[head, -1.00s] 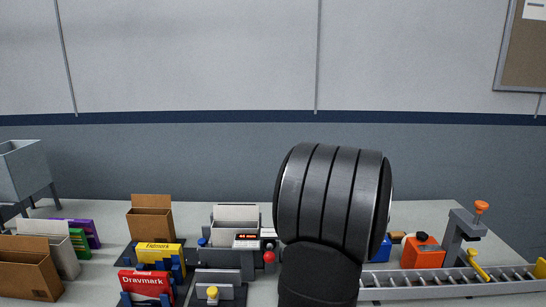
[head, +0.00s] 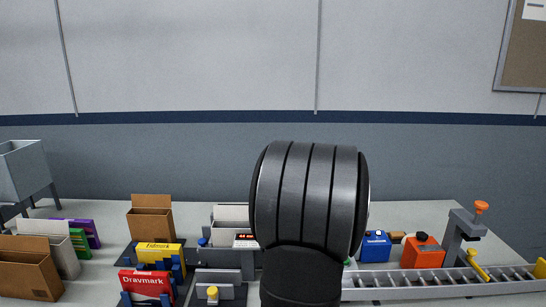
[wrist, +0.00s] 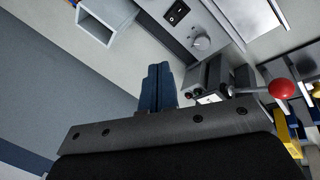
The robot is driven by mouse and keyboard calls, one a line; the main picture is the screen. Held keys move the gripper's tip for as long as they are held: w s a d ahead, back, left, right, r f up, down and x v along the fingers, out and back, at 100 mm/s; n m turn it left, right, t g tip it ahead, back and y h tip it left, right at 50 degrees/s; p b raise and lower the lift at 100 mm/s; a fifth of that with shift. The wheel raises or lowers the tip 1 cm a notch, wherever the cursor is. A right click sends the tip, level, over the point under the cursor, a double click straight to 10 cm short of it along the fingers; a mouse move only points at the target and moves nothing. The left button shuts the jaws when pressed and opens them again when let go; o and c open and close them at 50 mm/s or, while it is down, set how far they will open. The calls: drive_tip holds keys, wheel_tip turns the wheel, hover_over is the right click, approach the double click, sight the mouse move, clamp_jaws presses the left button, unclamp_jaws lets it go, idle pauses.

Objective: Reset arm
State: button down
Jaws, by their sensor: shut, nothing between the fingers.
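My gripper (wrist: 157,88) shows in the wrist view as two blue fingers pressed together, with nothing between them. It is off any object there, with the back wall and the grey table around it. In the head view my own dark arm link stands in the middle and hides the gripper.
Left are brown boxes (head: 151,223), a yellow box (head: 159,256) and a red box (head: 147,285). Right are a blue box (head: 376,247), an orange box (head: 422,253) and a roller conveyor (head: 440,283). A red-knobbed lever (wrist: 282,88) lies right of the fingers.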

drive_tip(key=f+m, duration=0.3)
drive_tip(key=f, duration=0.1)
drive_tip(key=d+f+m+g, duration=0.1)
drive_tip(key=f+m, duration=0.3)
drive_tip(key=f+m+g+y, duration=0.1)
drive_tip(key=f+m, duration=0.2)
drive_tip(key=f, duration=0.1)
drive_tip(key=shift+w+d+f+m, duration=0.3)
drive_tip(key=shift+w+f+m, duration=0.1)
idle(0.6)
drive_tip(key=shift+r, duration=0.1)
drive_tip(key=s+d+r, duration=0.1)
drive_tip(key=d+r, duration=0.2)
drive_tip(key=r, duration=0.3)
drive_tip(key=s+d+r+t, duration=0.1)
drive_tip(key=d+r, duration=0.2)
drive_tip(key=r, duration=0.3)
drive_tip(key=shift+d, duration=0.35)
drive_tip(key=shift+s+r, duration=0.1)
